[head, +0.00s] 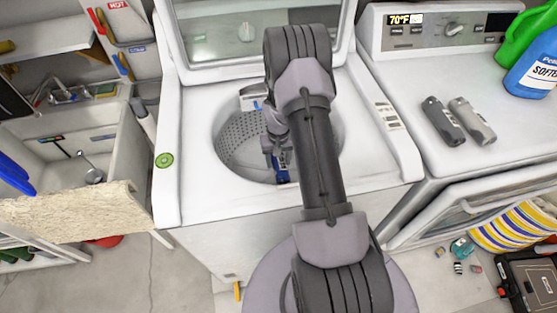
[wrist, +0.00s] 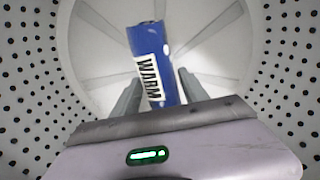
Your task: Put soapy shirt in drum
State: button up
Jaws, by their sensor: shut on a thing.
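The washer drum (head: 238,141) is a round opening with a perforated metal wall, under a raised lid. Its dotted wall (wrist: 285,75) and pale ribbed bottom fill the wrist view. My gripper (head: 280,155) is down inside the drum opening. In the wrist view my gripper (wrist: 157,92) is shut on a blue block (wrist: 147,40) with a white label reading WARM. The block (head: 281,174) also shows as a blue patch below the fingers in the head view. I cannot make out a shirt in either view. My arm hides the right part of the drum.
A second machine (head: 400,95) stands at the right with two grey handheld items (head: 442,122), a green bottle and a blue softener bottle (head: 535,70) on top. A sink (head: 75,150) is at the left. The raised lid (head: 215,40) stands behind the drum.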

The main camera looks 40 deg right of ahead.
jog(key=shift+f, duration=0.4)
jog(key=o, duration=1.5)
notch_tip(320, 180, up, 14)
jog(key=p, duration=0.5)
notch_tip(320, 180, up, 10)
jog(key=t, duration=0.1)
send_over(278, 160)
jog(key=w+a, duration=0.1)
jog(key=a, duration=0.3)
jog(key=s+a+r+t, duration=0.2)
jog(key=s+a+r, duration=0.2)
jog(key=a+r, duration=0.8)
jog(key=s+a+r+t, duration=0.1)
jog(key=s+a+r, duration=0.2)
jog(key=s, duration=0.2)
jog(key=s+a+r+t+y, duration=0.1)
jog(key=s+a+r, duration=0.2)
jog(key=s, duration=0.3)
jog(key=s+a+r+y, duration=0.1)
jog(key=s+a+r, duration=0.2)
jog(key=s, duration=0.2)
jog(key=shift+s+a+r+n+t, duration=0.2)
jog(key=shift+s+r+n+t, duration=0.05)
jog(key=shift+r+n+t, duration=0.15)
